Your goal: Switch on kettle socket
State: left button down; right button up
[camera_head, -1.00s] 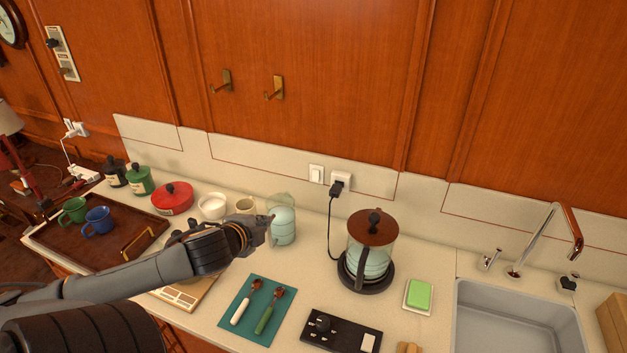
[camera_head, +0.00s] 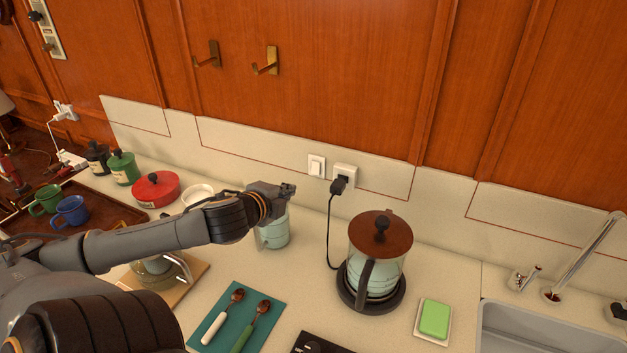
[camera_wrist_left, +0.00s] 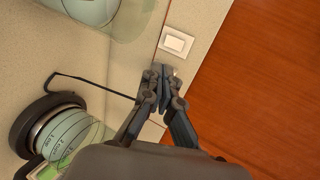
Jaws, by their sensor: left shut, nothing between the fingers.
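A white wall switch (camera_head: 316,166) sits on the pale backsplash, just left of the white socket (camera_head: 345,175). The black plug (camera_head: 338,187) is in the socket, and its cord runs down to the glass kettle (camera_head: 376,258) with a brown lid on a black base. My left gripper (camera_head: 289,189) is shut and empty, a little left of and below the switch in the head view. In the left wrist view the fingertips (camera_wrist_left: 162,72) appear just below the switch (camera_wrist_left: 176,42), apart from it in the picture. They cover most of the socket there. My right gripper is out of view.
A glass jug (camera_head: 273,232) stands under my left gripper. A teal mat (camera_head: 232,338) with two spoons, a green sponge (camera_head: 434,318) on a dish and a sink (camera_head: 540,330) are nearer the front and right. Two brass hooks (camera_head: 266,62) jut from the wood panel above.

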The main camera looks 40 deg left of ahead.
pick_arm(q)
jog(key=b, duration=0.1)
send_near(315, 172)
jog(key=f, duration=0.2)
jog(key=shift+w+r+p+x, duration=0.1)
jog(key=shift+r+p+x, duration=0.15)
jog(key=shift+x, duration=0.75)
jog(key=shift+w+r+p+x, duration=0.1)
jog(key=shift+r+p+x, duration=0.1)
jog(key=shift+x, duration=0.8)
jog(key=shift+w+r+p+x, duration=0.15)
jog(key=shift+p+x, duration=0.1)
jog(key=shift+x, duration=0.75)
jog(key=shift+s+f, duration=0.1)
jog(key=shift+a+f+t+b, duration=0.15)
jog(key=shift+f+t+b, duration=0.2)
jog(key=shift+b, duration=0.65)
jog(key=shift+w+r+p, duration=0.25)
jog(key=shift+r+p, duration=0.05)
jog(key=shift+r, duration=0.2)
